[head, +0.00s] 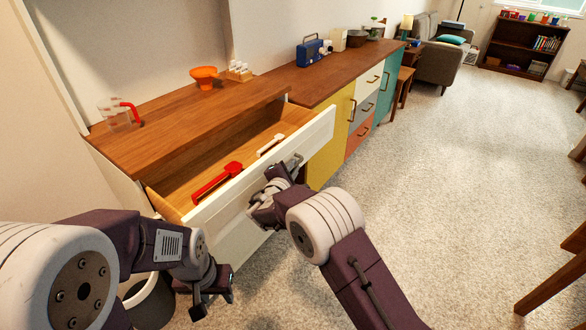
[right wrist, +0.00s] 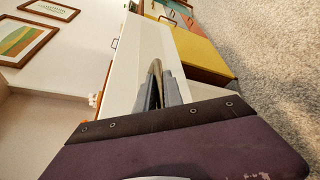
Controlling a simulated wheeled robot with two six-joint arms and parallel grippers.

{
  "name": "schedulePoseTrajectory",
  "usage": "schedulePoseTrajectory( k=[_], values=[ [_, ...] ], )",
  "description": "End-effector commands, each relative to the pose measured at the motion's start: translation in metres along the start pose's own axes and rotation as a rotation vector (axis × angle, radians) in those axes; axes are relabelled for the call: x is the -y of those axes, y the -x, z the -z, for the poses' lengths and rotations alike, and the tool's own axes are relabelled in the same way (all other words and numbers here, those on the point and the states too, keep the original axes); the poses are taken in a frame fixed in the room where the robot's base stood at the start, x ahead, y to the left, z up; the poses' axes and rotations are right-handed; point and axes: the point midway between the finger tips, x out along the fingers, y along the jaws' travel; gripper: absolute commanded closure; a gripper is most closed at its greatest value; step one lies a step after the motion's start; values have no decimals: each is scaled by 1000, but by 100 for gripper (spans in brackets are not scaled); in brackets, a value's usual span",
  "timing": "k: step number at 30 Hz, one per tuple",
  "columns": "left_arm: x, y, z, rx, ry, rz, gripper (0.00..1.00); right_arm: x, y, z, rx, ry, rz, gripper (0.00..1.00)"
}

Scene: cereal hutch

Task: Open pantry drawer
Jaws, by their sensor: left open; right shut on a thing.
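The pantry drawer (head: 317,134) has a white front and a wooden inside. It stands pulled out from the hutch. A red-handled item (head: 217,180) and a smaller white-handled item (head: 270,146) lie in it. My right gripper (head: 272,193) is at the drawer front, shut on the drawer handle (head: 294,161). In the right wrist view its fingers (right wrist: 160,92) close around the handle against the white front (right wrist: 140,50). My left gripper (head: 213,296) is open and empty, low in front of the hutch and apart from the drawer.
On the wooden counter (head: 165,135) stand a clear cup with a red handle (head: 118,114), an orange bowl (head: 204,77) and a small rack (head: 239,71). A blue radio (head: 313,50) stands further right. A bin (head: 148,300) is below my left arm.

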Motion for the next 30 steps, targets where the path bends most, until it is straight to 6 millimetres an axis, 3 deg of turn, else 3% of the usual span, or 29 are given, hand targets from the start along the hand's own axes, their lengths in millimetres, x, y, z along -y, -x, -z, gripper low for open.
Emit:
schedulePoseTrajectory(
  k=[2, 3, 4, 14, 24, 30],
  values=[
    [0, 0, 0, 0, 0, 0, 56, 0, 0, 0, -1, 1, 0, 100],
    [0, 0, 0, 0, 0, 0, 56, 0, 0, 0, -1, 1, 0, 83],
    [0, 0, 0, 0, 0, 0, 56, 0, 0, 0, -1, 1, 0, 79],
    [0, 0, 0, 0, 0, 0, 56, 0, 3, 0, -1, 0, 0, 79],
    [0, 8, 1, 0, 0, 0, 56, -1, 72, 0, -3, 2, -2, 79],
    [0, 9, 1, 0, 0, 0, 56, 0, 90, 0, -1, 1, -1, 79]
  ],
)
